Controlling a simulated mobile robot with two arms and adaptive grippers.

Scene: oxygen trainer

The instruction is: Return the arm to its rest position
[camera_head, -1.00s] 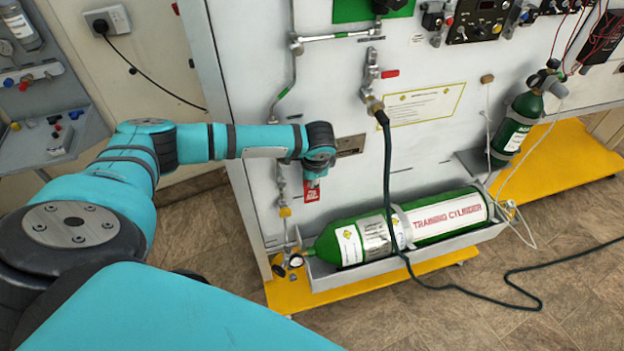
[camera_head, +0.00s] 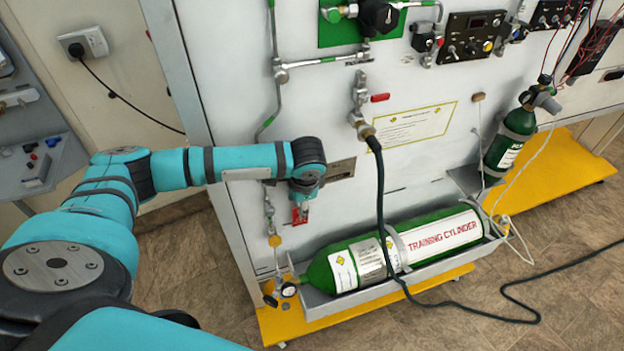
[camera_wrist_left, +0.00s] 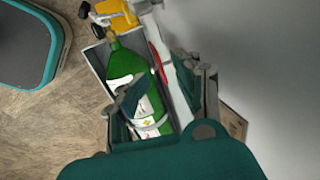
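My left arm (camera_head: 232,163) reaches in from the left, with its forearm roughly level in front of the white panel. My left gripper (camera_head: 303,207) points down at the end of it, close to a red tag (camera_head: 297,214) on the panel; I cannot tell whether they touch. In the left wrist view the gripper (camera_wrist_left: 163,88) has its fingers apart, with nothing held between them. The red tag (camera_wrist_left: 161,66) and a pale pipe show beyond the fingers. My right gripper is out of view.
The green training cylinder (camera_head: 395,251) lies in a grey tray (camera_head: 340,304) below my gripper; it also shows in the left wrist view (camera_wrist_left: 125,66). A dark hose (camera_head: 381,210) hangs from the panel and trails over the floor. A smaller green cylinder (camera_head: 510,140) stands right.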

